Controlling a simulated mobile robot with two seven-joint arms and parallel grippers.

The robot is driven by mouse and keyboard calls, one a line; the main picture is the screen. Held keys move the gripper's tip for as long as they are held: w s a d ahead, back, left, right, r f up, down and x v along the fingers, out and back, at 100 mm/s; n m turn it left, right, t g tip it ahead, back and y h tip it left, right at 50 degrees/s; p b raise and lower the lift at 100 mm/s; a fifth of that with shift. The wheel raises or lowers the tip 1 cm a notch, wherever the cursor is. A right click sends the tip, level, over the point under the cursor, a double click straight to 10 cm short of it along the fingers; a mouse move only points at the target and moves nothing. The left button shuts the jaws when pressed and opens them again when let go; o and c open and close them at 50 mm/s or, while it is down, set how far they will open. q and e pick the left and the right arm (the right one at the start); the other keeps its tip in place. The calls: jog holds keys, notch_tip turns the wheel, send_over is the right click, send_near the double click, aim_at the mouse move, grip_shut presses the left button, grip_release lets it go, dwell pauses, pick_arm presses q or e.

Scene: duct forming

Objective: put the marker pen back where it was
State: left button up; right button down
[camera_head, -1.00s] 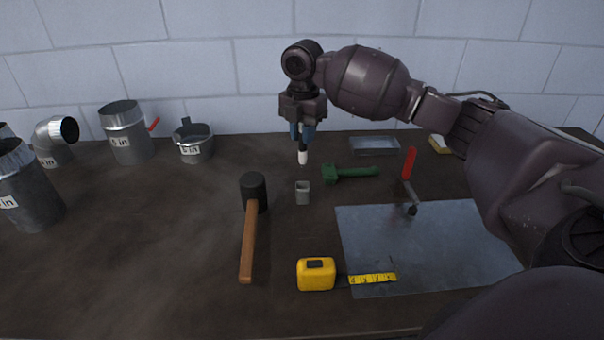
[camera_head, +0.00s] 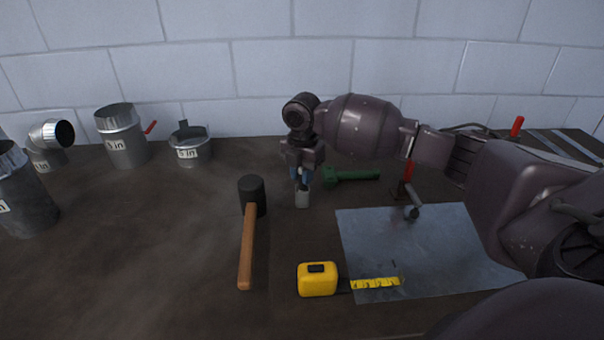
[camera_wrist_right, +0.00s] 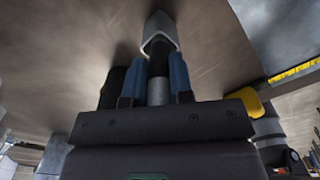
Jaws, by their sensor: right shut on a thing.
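My right gripper (camera_head: 302,175) is shut on the marker pen (camera_wrist_right: 158,88), which shows dark and grey between the blue fingers in the right wrist view. The small grey square holder (camera_head: 302,200) stands on the table directly below the gripper; it also shows in the right wrist view (camera_wrist_right: 160,32). The pen's far end reaches the holder's open mouth and appears to be partly inside it. How deep it sits I cannot tell. My left gripper is not in view.
A black-headed mallet (camera_head: 250,225) lies close left of the holder. A green tool (camera_head: 352,175) lies to the right, with a metal sheet (camera_head: 440,260) nearer. A yellow tape measure (camera_head: 317,279) lies in front. Metal duct pieces (camera_head: 122,135) stand at far left.

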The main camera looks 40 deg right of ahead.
jog(key=c, duration=1)
grip_release()
notch_tip(320, 180, up, 11)
jog(key=shift+r+p, duration=0.2)
jog(key=shift+p, duration=0.6)
jog(key=shift+r, duration=0.4)
jog(key=shift+r, duration=0.1)
